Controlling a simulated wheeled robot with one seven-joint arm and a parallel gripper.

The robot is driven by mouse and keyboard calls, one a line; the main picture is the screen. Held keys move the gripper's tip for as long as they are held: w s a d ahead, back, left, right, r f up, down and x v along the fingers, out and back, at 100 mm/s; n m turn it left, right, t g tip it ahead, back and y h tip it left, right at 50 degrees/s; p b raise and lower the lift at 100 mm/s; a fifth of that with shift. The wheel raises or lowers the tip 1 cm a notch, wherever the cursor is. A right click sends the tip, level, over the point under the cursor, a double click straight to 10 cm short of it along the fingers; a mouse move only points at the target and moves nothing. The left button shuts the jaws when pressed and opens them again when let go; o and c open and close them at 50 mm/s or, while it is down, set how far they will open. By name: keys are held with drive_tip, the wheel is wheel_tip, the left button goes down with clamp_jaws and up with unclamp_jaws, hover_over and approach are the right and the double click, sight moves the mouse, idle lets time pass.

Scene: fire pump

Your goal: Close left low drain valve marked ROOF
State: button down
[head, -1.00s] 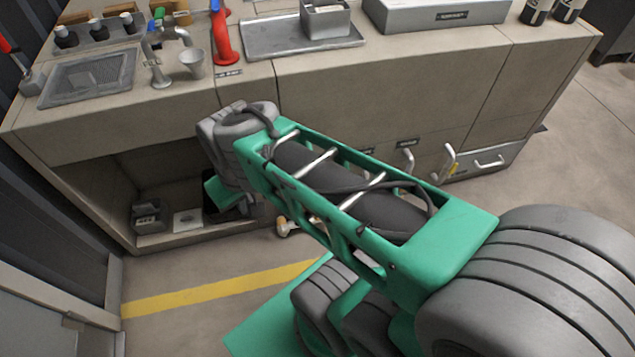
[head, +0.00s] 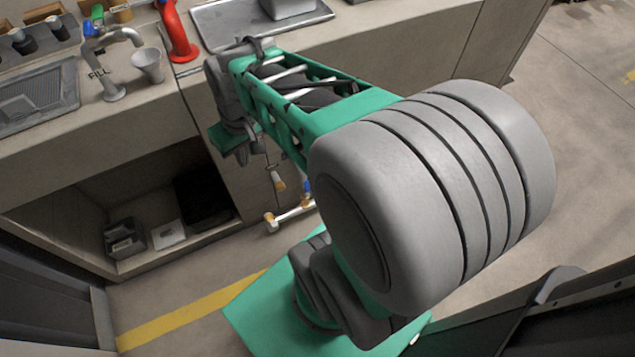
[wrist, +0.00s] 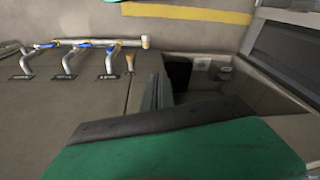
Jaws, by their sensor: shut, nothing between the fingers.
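Low on the cabinet front, a brass-coloured valve handle (head: 278,183) shows in the head view beside a blue one (head: 307,185), above a pipe (head: 290,215) near the floor. The labels are too small to read, so I cannot tell which is marked ROOF. My gripper (head: 255,148) is shut and empty in front of the cabinet, left of and above the brass handle, apart from it. My arm hides the other valves in the head view.
An open cabinet bay (head: 150,200) with small boxes lies left of the valves. The floor with a yellow stripe (head: 190,310) is clear.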

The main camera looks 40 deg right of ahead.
drive_tip(key=w+d+f+y+b, duration=0.2)
drive_tip(key=w+d+f+b, duration=0.2)
drive_tip(key=d+f, duration=0.9)
drive_tip(key=s+d+f+m+t+b, duration=0.1)
drive_tip(key=s+d+f, duration=0.3)
drive_tip(key=d+f, duration=0.5)
drive_tip(key=s+d+f+m+t+y+b, duration=0.1)
drive_tip(key=s+d+f+t+b, duration=0.2)
drive_tip(key=d+f, duration=0.6)
drive_tip(key=shift+s+f+y+b, duration=0.3)
drive_tip(key=shift+s+b, duration=0.2)
drive_tip(key=shift+b, duration=0.1)
drive_tip(key=w+a+f+b, duration=0.4)
drive_tip(key=w+a+f, duration=0.2)
drive_tip(key=a+f, duration=0.1)
drive_tip(key=shift+f+b, duration=0.3)
drive_tip(key=shift+f, duration=0.15)
drive_tip(key=shift+a+r, duration=0.15)
